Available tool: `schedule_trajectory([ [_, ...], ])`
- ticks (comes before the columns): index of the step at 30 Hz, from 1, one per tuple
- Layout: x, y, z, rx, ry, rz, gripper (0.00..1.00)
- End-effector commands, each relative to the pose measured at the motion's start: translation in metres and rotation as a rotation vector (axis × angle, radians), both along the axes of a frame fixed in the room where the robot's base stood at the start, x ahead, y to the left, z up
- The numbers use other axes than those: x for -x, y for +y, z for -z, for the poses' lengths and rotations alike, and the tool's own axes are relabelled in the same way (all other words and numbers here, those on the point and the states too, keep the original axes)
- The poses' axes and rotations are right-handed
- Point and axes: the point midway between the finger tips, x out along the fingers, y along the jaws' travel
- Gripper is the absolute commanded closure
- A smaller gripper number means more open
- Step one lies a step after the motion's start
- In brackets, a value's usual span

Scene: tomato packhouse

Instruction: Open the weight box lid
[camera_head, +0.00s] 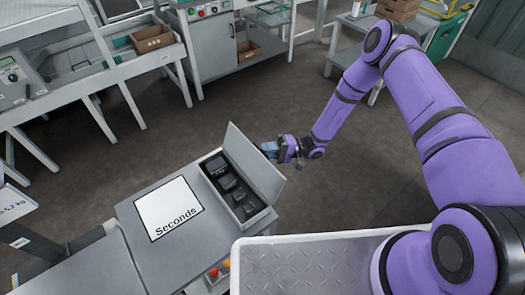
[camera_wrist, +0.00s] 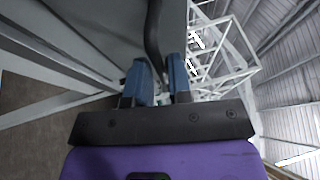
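The weight box (camera_head: 222,205) stands on the grey bench top with several black weights (camera_head: 234,190) in it. Its grey lid (camera_head: 252,163) stands raised along the box's right side, tilted outward, so the inside shows. My gripper (camera_head: 270,149) is at the outer face of the lid, near its far end. In the wrist view, my gripper's two blue fingers (camera_wrist: 160,82) stand on either side of a dark curved handle (camera_wrist: 153,35), which fills the gap between them. The grey lid surface fills the upper left there. The exact finger contact is partly hidden.
A white sheet marked Seconds (camera_head: 168,208) lies left of the box. Grey shelving (camera_head: 110,65) and a control cabinet (camera_head: 212,45) stand at the back. Open floor lies beyond the box.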

Motion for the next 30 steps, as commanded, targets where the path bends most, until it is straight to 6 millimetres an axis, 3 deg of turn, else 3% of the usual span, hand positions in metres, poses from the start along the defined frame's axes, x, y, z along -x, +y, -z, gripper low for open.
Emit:
schedule_trajectory([
  [5,0.003,0.012,-0.002,0.000,0.000,-0.001,0.81],
  [14,0.003,0.014,-0.003,0.000,0.000,0.000,0.81],
  [17,0.003,0.014,-0.003,0.000,0.000,0.000,0.99],
  [30,0.007,0.021,-0.011,0.076,-0.052,0.001,1.00],
])
